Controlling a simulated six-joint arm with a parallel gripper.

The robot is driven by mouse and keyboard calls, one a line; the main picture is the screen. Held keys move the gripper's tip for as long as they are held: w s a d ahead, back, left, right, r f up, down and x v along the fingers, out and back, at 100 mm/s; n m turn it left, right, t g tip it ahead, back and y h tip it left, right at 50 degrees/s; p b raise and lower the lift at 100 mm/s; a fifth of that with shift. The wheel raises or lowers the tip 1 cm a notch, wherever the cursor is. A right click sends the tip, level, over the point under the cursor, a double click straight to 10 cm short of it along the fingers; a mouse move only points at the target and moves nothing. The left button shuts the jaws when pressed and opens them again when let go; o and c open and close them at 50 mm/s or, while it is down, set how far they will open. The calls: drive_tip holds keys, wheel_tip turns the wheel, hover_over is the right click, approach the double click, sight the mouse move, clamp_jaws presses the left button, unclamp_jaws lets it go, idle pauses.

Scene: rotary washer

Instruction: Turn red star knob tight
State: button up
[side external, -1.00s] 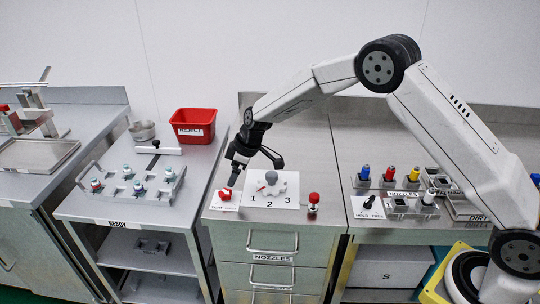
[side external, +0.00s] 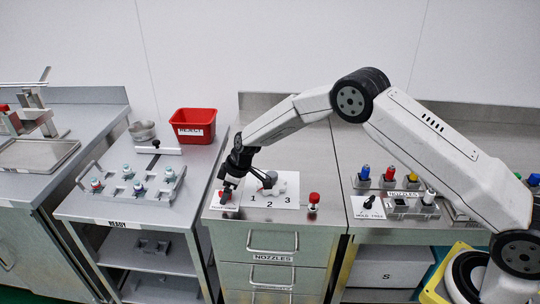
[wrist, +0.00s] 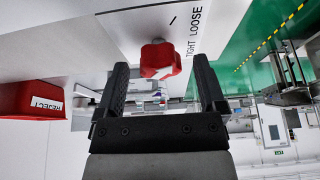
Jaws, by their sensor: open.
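The red star knob (wrist: 160,60) shows in the wrist view between and just beyond the tips of my open gripper (wrist: 161,70). A white plate (wrist: 190,30) marked TIGHT and LOOSE with a short line lies behind the knob. In the side view my gripper (side external: 228,190) points down over the knob, which is mostly hidden, with a little red (side external: 222,195) showing. I cannot tell whether the fingers touch the knob.
A white plate (side external: 270,201) numbered 1, 2, 3 with a grey part stands just right of my gripper. A red-topped post (side external: 314,198) is farther right. A red REJECT bin (side external: 193,124) and a rack (side external: 130,185) are to the left.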

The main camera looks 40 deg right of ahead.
drive_tip(key=shift+f, duration=0.1)
drive_tip(key=shift+c, duration=0.3)
clamp_jaws()
drive_tip(key=shift+a+m, duration=0.1)
drive_tip(key=shift+m, duration=0.3)
drive_tip(key=shift+a+m+t+h, duration=0.1)
drive_tip(key=shift+m+t+h, duration=0.3)
drive_tip(key=shift+m, duration=0.8)
drive_tip(key=shift+m+t+h, duration=0.2)
drive_tip(key=shift+m+h, duration=0.3)
drive_tip(key=shift+m, duration=0.7)
drive_tip(key=shift+a+m+h, duration=0.1)
drive_tip(key=shift+m+h, duration=0.5)
drive_tip(key=shift+m, duration=0.85)
drive_tip(key=shift+m+h, duration=0.6)
drive_tip(key=shift+m, duration=0.85)
drive_tip(key=m+h, duration=0.1)
drive_tip(key=m, duration=0.2)
drive_tip(key=m+g+h, duration=0.1)
drive_tip(key=m, duration=0.2)
drive_tip(key=shift+a, duration=0.15)
drive_tip(key=m+g, duration=0.1)
drive_tip(key=m, duration=0.1)
drive_tip(key=m+h, duration=0.1)
drive_tip(key=m, duration=0.2)
drive_tip(key=shift+w+g, duration=0.1)
drive_tip(key=shift+g, duration=0.3)
drive_tip(key=shift+m, duration=0.3)
